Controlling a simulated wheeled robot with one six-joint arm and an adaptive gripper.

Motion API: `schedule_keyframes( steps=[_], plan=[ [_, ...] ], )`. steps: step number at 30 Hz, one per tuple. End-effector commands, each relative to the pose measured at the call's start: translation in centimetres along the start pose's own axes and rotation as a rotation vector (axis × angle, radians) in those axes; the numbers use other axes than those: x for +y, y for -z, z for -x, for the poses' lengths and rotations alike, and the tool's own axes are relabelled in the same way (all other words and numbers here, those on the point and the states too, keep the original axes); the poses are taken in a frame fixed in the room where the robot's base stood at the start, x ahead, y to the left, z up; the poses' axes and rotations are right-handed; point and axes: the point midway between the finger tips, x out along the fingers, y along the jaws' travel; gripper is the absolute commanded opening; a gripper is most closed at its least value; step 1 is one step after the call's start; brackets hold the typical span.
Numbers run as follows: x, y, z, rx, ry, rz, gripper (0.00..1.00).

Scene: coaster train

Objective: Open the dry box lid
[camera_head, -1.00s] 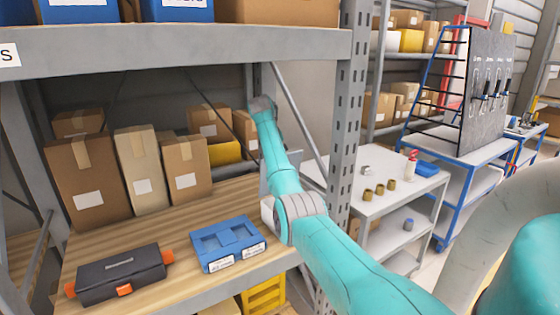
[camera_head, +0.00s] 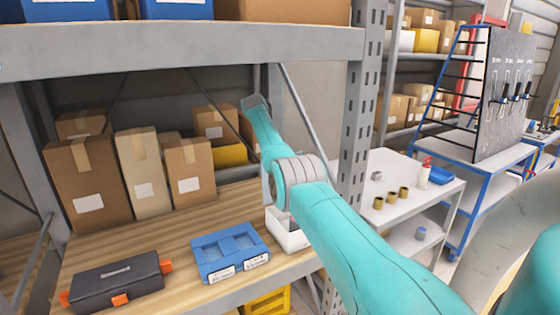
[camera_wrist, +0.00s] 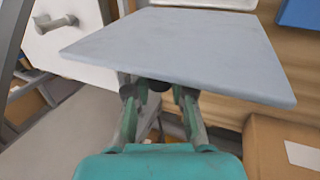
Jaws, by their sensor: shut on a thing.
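A flat pale grey panel, which looks like the dry box lid (camera_wrist: 185,50), fills the middle of the wrist view. My gripper (camera_wrist: 159,92) is shut on a dark part at the panel's near edge; the exact grip is partly hidden under it. In the head view a white open-topped box, apparently the dry box (camera_head: 287,236), stands on the wooden shelf, partly behind my arm. The lid is off the part of the box's opening that shows.
A blue tray (camera_head: 230,253) lies left of the white box, and a black case (camera_head: 117,283) with orange latches further left. Cardboard boxes (camera_head: 88,185) stand behind. A metal shelf post (camera_head: 358,130) rises at right, close to my arm. A white table (camera_head: 408,190) stands beyond it.

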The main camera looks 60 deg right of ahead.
Motion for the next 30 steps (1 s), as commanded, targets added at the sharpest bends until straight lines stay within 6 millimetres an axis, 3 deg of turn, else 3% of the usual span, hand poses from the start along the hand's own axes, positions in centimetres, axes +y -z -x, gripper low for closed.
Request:
schedule_keyframes(
  steps=[9, 10, 12, 23, 30],
  plan=[
    [-0.1, -0.1, -0.4, -0.004, 0.002, 0.001, 0.0],
    [-0.1, -0.1, -0.4, -0.004, 0.002, 0.001, 0.3],
    [-0.1, -0.1, -0.3, -0.004, 0.002, 0.001, 0.47],
    [0.0, 0.0, 0.2, 0.0, 0.001, 0.001, 0.47],
    [0.0, 0.1, 3.6, 0.001, 0.0, 0.001, 0.47]
  ],
)
